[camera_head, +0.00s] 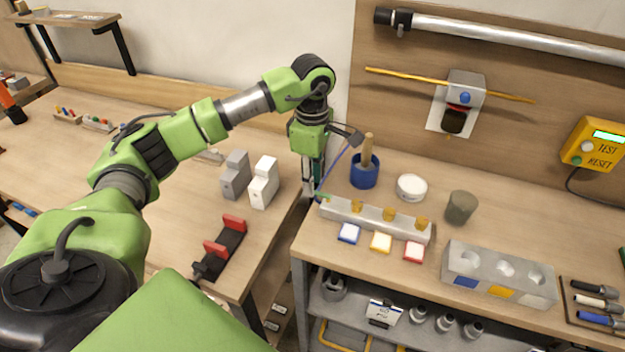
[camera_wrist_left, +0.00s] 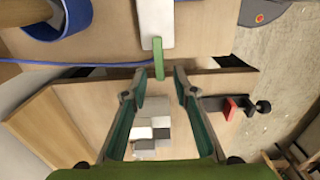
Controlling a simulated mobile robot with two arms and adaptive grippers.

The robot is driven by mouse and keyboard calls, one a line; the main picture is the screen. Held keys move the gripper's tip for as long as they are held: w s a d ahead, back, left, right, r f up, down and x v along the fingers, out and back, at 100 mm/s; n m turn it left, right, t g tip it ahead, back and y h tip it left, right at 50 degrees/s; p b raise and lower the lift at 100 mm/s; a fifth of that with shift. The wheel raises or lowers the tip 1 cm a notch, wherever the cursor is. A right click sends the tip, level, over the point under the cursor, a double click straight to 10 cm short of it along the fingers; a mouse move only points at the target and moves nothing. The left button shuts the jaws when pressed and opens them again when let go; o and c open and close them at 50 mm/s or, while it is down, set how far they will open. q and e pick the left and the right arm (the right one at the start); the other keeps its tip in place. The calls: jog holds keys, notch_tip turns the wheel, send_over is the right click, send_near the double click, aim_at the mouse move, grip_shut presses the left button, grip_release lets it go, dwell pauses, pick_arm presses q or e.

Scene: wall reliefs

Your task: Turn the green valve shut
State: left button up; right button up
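A grey bar-shaped block (camera_head: 375,221) with several brass knobs lies near the left front of the right bench. A small green piece (camera_head: 323,197) sticks out of its left end; I take it for the green valve's handle. In the left wrist view this green handle (camera_wrist_left: 159,58) points toward my fingers from the end of the pale bar (camera_wrist_left: 155,22). My left gripper (camera_head: 315,187) is beside that end, partly hidden by its own wrist. In the wrist view my left gripper (camera_wrist_left: 154,80) is open, the handle's end near the gap between its tips. Contact is not visible. My right gripper is out of view.
A blue cup (camera_head: 364,176) with a wooden handle stands just behind the bar. Blue, yellow and red tiles (camera_head: 380,242) lie before it. A thin blue line (camera_head: 336,170) runs near the gripper. Grey and white blocks (camera_head: 263,183) stand on the left bench, across a gap.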

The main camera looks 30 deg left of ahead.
pick_arm(q)
jog(key=shift+f, duration=0.8)
grip_shut()
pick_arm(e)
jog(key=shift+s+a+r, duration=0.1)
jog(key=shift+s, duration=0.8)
